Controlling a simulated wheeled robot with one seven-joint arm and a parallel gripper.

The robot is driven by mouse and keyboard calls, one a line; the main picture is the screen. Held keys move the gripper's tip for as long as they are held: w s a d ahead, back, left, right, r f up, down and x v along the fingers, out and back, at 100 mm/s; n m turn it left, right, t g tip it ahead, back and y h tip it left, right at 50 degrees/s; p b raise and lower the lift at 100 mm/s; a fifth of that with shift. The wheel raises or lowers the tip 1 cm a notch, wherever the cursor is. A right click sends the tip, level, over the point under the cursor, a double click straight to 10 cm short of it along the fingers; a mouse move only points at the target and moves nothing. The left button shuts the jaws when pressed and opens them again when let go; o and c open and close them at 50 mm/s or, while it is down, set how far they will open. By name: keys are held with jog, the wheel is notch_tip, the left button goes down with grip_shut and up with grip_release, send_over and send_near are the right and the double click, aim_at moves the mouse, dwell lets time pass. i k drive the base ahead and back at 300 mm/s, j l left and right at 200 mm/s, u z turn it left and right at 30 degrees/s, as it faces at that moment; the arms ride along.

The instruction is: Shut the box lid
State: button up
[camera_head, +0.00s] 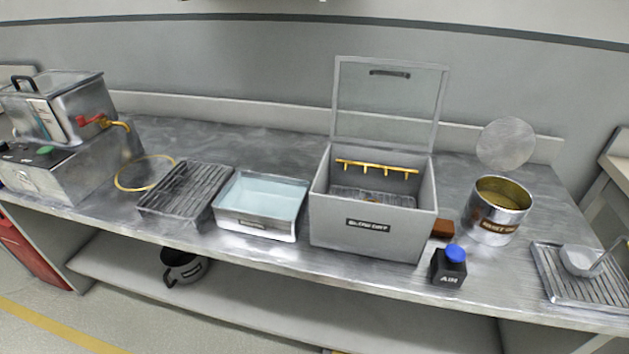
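A grey open-topped box (363,231) with a dark label on its front stands on the metal bench, right of the middle. Its lid (387,105) stands up at the back edge, a framed see-through panel with a dark handle near its top. Inside the box a yellow bar with short hooks and a slatted rack show. My gripper is not in view, so its state cannot be seen.
The metal bench (275,145) also holds a shallow tray of pale liquid (262,193) and a slatted rack (184,191) left of the box. A black block with a blue button (449,267), a brown block (443,229) and an open can (495,212) stand close at its right.

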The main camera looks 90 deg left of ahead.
aim_at(446, 69)
jog(key=u, duration=1.8)
jog(key=i+j, duration=0.1)
jog(key=j, duration=0.2)
jog(key=i+j, duration=0.15)
jog(key=j, duration=0.15)
jog(key=i+j, duration=0.1)
jog(key=j, duration=0.2)
